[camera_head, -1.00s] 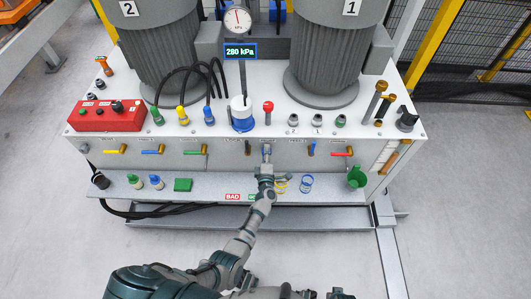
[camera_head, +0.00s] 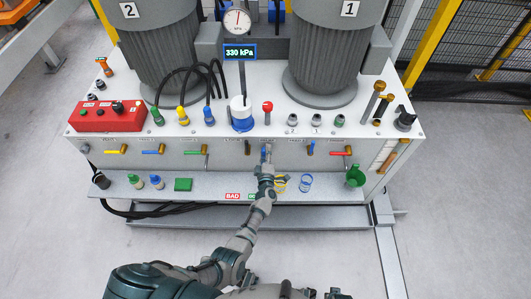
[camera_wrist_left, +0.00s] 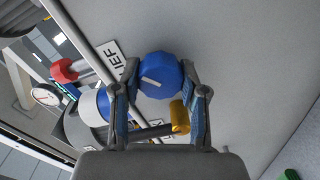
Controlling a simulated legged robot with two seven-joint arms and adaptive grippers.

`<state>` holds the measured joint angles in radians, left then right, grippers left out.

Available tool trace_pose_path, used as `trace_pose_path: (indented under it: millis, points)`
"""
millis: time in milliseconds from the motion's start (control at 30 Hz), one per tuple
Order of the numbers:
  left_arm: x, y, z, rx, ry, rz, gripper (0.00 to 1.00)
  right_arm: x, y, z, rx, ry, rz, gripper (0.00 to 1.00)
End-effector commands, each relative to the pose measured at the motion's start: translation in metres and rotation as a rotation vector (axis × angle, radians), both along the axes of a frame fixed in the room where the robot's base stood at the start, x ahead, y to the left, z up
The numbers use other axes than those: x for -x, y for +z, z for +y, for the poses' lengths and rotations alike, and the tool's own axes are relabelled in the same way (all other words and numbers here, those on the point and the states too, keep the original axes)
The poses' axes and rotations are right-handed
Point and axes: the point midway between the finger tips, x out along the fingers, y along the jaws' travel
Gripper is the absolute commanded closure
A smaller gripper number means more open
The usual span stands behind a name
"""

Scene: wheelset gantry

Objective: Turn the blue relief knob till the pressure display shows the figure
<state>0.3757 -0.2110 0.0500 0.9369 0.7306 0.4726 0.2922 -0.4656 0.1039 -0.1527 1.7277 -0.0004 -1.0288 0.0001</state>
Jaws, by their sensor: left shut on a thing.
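The blue relief knob (camera_wrist_left: 160,76) is on the front panel, with a pale mark on its face. In the left wrist view my left gripper (camera_wrist_left: 160,88) has a finger on each side of it and is shut on it. In the head view the left gripper (camera_head: 266,160) reaches the middle of the front panel and largely covers the knob. The pressure display (camera_head: 240,53) reads 330 kPa. A round gauge (camera_head: 237,21) with a red needle stands above it. My right gripper cannot be made out.
A brass-coloured handle (camera_wrist_left: 180,116) sits close beside the left gripper's finger. Coloured valve levers, such as a red one (camera_head: 341,153), line the panel. A shelf below holds a green block (camera_head: 183,184), rings (camera_head: 306,182) and a green funnel-like part (camera_head: 355,176).

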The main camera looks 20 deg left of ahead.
Motion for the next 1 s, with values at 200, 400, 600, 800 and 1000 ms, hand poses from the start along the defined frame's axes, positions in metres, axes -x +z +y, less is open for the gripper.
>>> trace_pose_path:
  millis: [200, 400, 600, 800, 1000]
  points:
    - [0.002, -0.006, -0.003, 0.004, -0.007, 0.012, 0.32, 0.0, -0.001, 0.0, -0.001, 0.0, 0.001, 1.0]
    - [0.002, -0.003, -0.002, 0.003, -0.004, 0.006, 0.32, 0.001, 0.0, 0.0, -0.001, -0.001, 0.003, 1.0]
    - [0.017, -0.003, -0.007, 0.005, -0.002, 0.005, 0.32, 0.002, 0.0, 0.0, 0.0, -0.001, 0.002, 1.0]
    - [0.058, -0.003, -0.019, 0.004, -0.002, 0.007, 0.32, 0.002, 0.001, 0.0, 0.0, -0.001, 0.001, 1.0]
    - [0.096, -0.003, -0.032, 0.004, -0.004, 0.01, 0.32, 0.001, 0.0, 0.0, 0.0, 0.0, 0.001, 1.0]
